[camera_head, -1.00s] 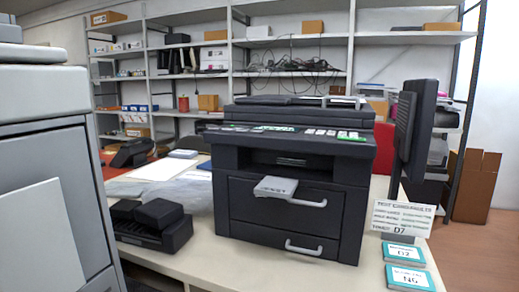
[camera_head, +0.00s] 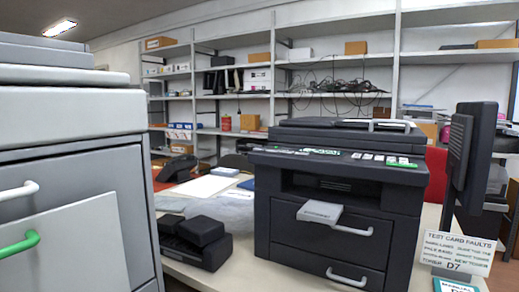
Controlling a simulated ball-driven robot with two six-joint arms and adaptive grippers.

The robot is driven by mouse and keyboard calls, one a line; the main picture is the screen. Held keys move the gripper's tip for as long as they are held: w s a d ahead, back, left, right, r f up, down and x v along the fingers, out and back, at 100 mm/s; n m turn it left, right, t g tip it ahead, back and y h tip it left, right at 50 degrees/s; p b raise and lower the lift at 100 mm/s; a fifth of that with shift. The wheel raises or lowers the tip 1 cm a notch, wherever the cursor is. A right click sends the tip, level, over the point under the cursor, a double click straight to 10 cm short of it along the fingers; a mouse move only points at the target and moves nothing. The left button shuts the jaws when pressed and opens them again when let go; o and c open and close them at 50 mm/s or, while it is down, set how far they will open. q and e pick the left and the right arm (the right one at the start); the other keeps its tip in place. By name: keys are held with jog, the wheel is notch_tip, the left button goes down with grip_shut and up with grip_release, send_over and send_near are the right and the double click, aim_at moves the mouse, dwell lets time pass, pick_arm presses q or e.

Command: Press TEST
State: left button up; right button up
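A dark printer (camera_head: 283,225) stands on the pale table right of the middle. Its sloping top panel carries a row of small white keys (camera_head: 373,157), a green key or label (camera_head: 403,165) at the right end and a green-lit strip (camera_head: 322,152) further left. The lettering on them is too small to read, so I cannot tell which is TEST. A light grey tab (camera_head: 319,212) sticks out above the upper drawer handle. Neither of my grippers is in view.
A large grey cabinet (camera_head: 70,165) with a white and a green handle fills the left. Shelves line the back wall.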

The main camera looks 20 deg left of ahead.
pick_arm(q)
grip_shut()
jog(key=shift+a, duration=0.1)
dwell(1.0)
